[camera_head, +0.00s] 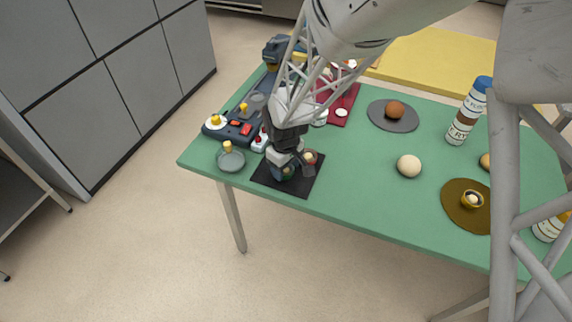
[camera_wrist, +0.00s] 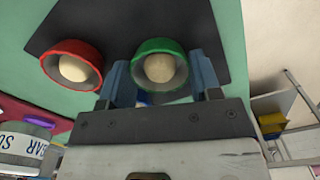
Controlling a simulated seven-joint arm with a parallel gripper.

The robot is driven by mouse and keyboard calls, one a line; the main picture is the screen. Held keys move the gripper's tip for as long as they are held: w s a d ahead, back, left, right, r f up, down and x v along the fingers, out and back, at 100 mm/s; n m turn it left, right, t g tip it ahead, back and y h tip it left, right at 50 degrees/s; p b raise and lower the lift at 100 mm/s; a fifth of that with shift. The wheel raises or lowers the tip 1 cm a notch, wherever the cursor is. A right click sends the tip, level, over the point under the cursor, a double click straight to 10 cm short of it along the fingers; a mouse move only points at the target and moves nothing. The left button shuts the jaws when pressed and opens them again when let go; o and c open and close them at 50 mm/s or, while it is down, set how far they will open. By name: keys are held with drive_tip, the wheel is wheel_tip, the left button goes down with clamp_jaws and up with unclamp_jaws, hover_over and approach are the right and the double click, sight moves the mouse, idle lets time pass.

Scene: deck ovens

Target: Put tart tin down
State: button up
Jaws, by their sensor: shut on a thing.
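My gripper (camera_head: 291,168) is over the black square mat (camera_head: 299,189) at the near left edge of the green table. In the wrist view my gripper (camera_wrist: 160,76) is shut on a green tart tin (camera_wrist: 143,47), one finger on each side. A pale dough ball (camera_wrist: 159,68) lies in that tin. I cannot tell whether the tin touches the mat. A red tart tin (camera_wrist: 69,47) with another pale ball stands beside it, apart from the fingers. In the head view my gripper hides most of the green tin.
A small glass dish (camera_head: 231,161) and a dark panel with coloured knobs (camera_head: 232,131) are close on the left. A dough ball (camera_head: 409,166), a grey plate (camera_head: 379,121), a brown-yellow plate (camera_head: 455,211) and a blue-capped bottle (camera_head: 469,111) stand to the right. The table's front middle is clear.

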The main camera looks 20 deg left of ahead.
sight(285, 173)
drive_tip(key=shift+f, duration=0.15)
drive_tip(key=o, duration=0.9)
drive_tip(key=shift+r, duration=0.2)
drive_tip(key=shift+r, duration=6)
drive_tip(key=shift+d, duration=0.1)
